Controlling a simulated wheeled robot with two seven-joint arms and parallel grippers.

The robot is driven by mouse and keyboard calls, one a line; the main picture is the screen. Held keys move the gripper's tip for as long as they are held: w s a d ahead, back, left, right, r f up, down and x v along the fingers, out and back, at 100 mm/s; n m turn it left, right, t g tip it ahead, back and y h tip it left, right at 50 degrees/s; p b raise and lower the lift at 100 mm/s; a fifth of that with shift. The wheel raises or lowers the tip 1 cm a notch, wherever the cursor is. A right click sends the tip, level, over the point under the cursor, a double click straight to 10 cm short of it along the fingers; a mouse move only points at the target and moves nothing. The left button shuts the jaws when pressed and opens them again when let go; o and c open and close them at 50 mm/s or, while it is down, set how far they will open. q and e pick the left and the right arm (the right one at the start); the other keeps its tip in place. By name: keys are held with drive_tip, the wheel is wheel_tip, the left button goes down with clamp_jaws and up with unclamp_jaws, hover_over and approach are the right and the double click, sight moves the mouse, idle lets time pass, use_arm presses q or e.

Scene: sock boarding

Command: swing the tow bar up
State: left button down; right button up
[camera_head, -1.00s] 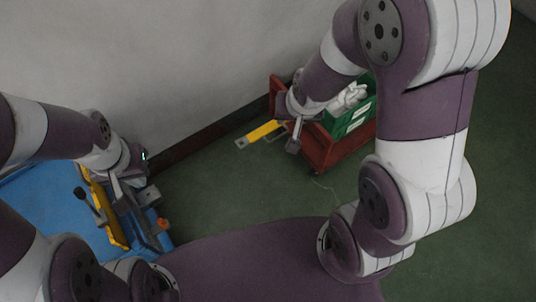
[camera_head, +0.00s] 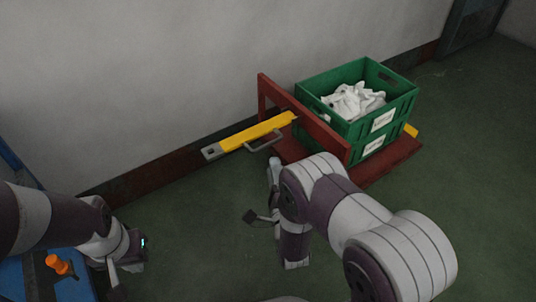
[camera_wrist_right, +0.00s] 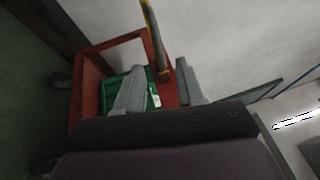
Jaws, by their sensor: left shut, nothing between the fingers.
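The tow bar (camera_head: 245,136) is a yellow bar with a grey end plate and a grey loop handle. It slants out to the left from the red cart (camera_head: 392,166), its plate end lower in the picture. In the right wrist view the yellow bar (camera_wrist_right: 153,38) shows beyond the fingers, with the red cart frame (camera_wrist_right: 88,95). My right gripper (camera_wrist_right: 160,84) has its fingers apart and holds nothing. In the head view it is partly hidden by its own arm, below and apart from the bar. My left gripper (camera_head: 114,277) is shut and empty at lower left, far from the bar.
Green crates (camera_head: 345,120) with white cloth on top stand on the cart. A grey wall (camera_head: 150,80) with a dark red skirting runs behind the bar. A blue surface (camera_head: 70,290) with an orange knob (camera_head: 57,264) is at lower left. Green floor is clear between.

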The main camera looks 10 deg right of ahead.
sight(268, 143)
drive_tip(key=w+b, duration=0.1)
drive_tip(key=w, duration=0.1)
drive_tip(key=w+r+b, duration=0.1)
drive_tip(key=w, duration=0.2)
drive_tip(key=w+b, duration=0.1)
drive_tip(key=w, duration=0.2)
drive_tip(key=shift+w+d+r, duration=0.2)
drive_tip(key=shift+w+r, duration=0.05)
clamp_jaws()
